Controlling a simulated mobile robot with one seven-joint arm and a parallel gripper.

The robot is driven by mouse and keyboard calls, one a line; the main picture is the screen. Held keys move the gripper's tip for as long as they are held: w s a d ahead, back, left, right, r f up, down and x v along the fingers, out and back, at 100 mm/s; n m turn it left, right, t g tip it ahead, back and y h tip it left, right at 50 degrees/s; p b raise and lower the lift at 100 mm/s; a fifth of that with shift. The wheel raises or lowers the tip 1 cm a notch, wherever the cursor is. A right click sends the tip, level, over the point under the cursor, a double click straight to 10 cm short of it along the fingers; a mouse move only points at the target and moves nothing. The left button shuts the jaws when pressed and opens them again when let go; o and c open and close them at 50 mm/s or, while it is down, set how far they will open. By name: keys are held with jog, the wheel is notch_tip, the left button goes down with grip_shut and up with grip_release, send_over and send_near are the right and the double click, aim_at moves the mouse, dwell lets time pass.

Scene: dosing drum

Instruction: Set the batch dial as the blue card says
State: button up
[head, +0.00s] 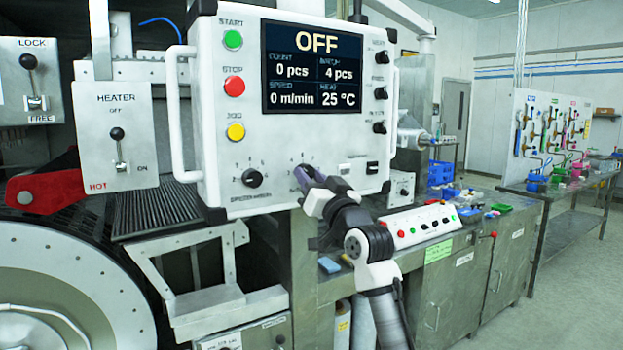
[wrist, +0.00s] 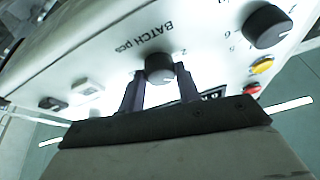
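The control panel (head: 208,120) carries a screen (head: 312,68) reading OFF, COUNT 0 pcs, BATCH 4 pcs, speed 0 m/min and 25 °C. The batch dial is a dark round knob low on the panel, mostly hidden by my gripper (head: 308,178) in the head view. In the wrist view the batch dial (wrist: 160,68) sits beside its label "BATCH pcs". I cannot make out any blue card with readable text.
Another dark dial (head: 252,178) is to the left on the panel; it also shows in the wrist view (wrist: 266,26). START, STOP and JOG buttons (head: 235,132) are above it. A white handle (head: 385,130) stands out at right. A small blue object (head: 329,265) lies below.

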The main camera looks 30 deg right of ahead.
jog(key=shift+c, duration=0.8)
jog(key=shift+f+n+b, duration=0.1)
jog(key=shift+n+b, duration=0.2)
jog(key=shift+b, duration=0.2)
jog(key=n+y+b, duration=0.2)
jog(key=n, duration=0.2)
jog(key=n+g+y+b, duration=0.1)
jog(key=n+y+b, duration=0.1)
jog(key=n+b, duration=0.1)
jog(key=shift+d+n+y, duration=0.15)
jog(key=shift+n+y, duration=0.15)
jog(key=shift+n, duration=0.3)
jog(key=shift+d+r+n+g+y, duration=0.1)
jog(key=shift+n+g+y, duration=0.2)
jog(key=shift+n, duration=0.65)
jog(key=shift+r+n+g+y, duration=0.1)
jog(key=shift+n+g+y, duration=0.2)
jog(key=shift+n, duration=0.65)
